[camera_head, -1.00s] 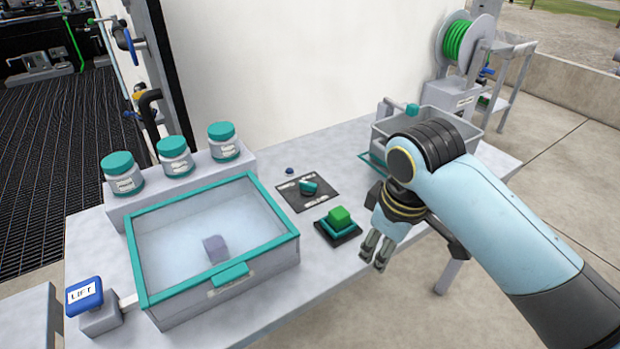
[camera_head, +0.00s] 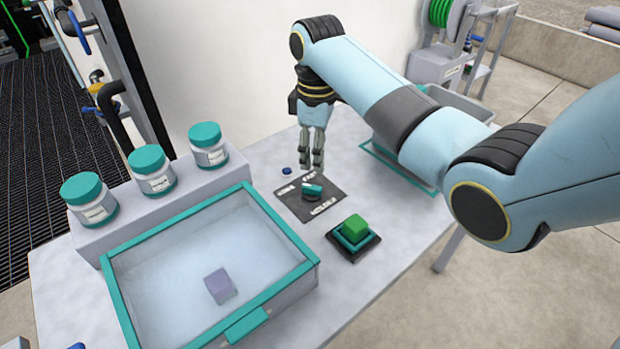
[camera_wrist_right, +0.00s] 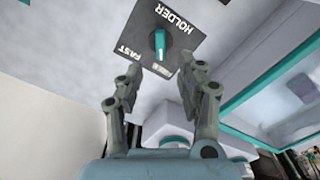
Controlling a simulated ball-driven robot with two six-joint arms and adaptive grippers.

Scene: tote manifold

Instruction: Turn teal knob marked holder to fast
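The teal knob (camera_head: 312,188) sits on a dark square plate (camera_head: 325,211) on the table. In the right wrist view the knob (camera_wrist_right: 160,46) shows a white mark at its end towards the gripper, and the plate (camera_wrist_right: 182,24) reads HOLDER and FAST, with a third label too small to read. My right gripper (camera_head: 311,168) points down just behind the plate, above the table and apart from the knob. In the wrist view its two fingers (camera_wrist_right: 150,74) are spread with nothing between them, the knob lying beyond the tips. My left gripper is out of view.
A teal-rimmed clear-topped box (camera_head: 312,266) with a lilac cube (camera_head: 219,286) inside stands at front left. A green block (camera_head: 354,227) sits on a teal and black base right of the plate. Several teal-lidded jars (camera_head: 151,171) line a ledge. A grey tote (camera_head: 468,108) is behind my right arm.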

